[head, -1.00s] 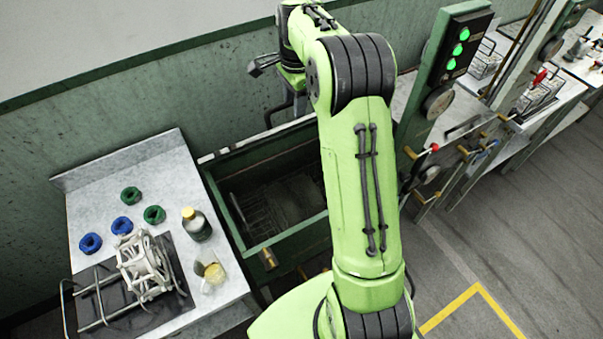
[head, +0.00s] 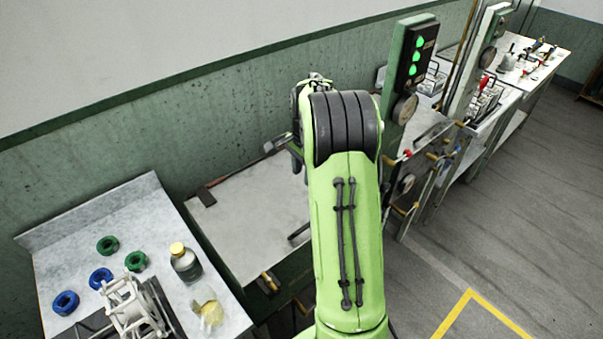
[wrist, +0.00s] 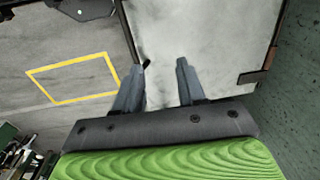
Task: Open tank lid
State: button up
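The tank (head: 287,277) is a dark green box right of the side table in the head view. Its lid (head: 250,215) is a flat pale grey panel lying across the top, so the inside is hidden. A dark bar handle (head: 299,232) shows on the lid beside my arm, which hides the lid's right part. In the wrist view the lid (wrist: 215,45) fills the area beyond my gripper (wrist: 164,66). The two fingers are apart, with no object visibly held between them. A small dark piece shows at the left fingertip; I cannot tell whether they touch.
The side table (head: 105,225) at left holds blue and green rings, a bottle (head: 185,262), a beaker (head: 208,308) and a white reel (head: 133,310). A green post with lit lamps (head: 410,75) stands right of my arm. The wall is close behind the tank.

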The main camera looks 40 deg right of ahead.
jog(key=shift+a, duration=0.1)
jog(key=s+a+r+n+t+b, duration=0.1)
jog(key=s+a+r+n, duration=0.35)
jog(key=a, duration=0.25)
jog(key=s+a+r+n+t, duration=0.1)
jog(key=s+a+r+n, duration=0.3)
jog(key=a+r, duration=0.3)
jog(key=s+a+f+n+t, duration=0.1)
jog(key=s+a+n, duration=0.3)
jog(key=s, duration=0.3)
jog(key=s+a+n+t+b, duration=0.1)
jog(key=s+a+n, duration=0.4)
jog(key=s, duration=0.2)
jog(key=shift+s+f+t, duration=0.15)
jog(key=shift+f+t, duration=0.25)
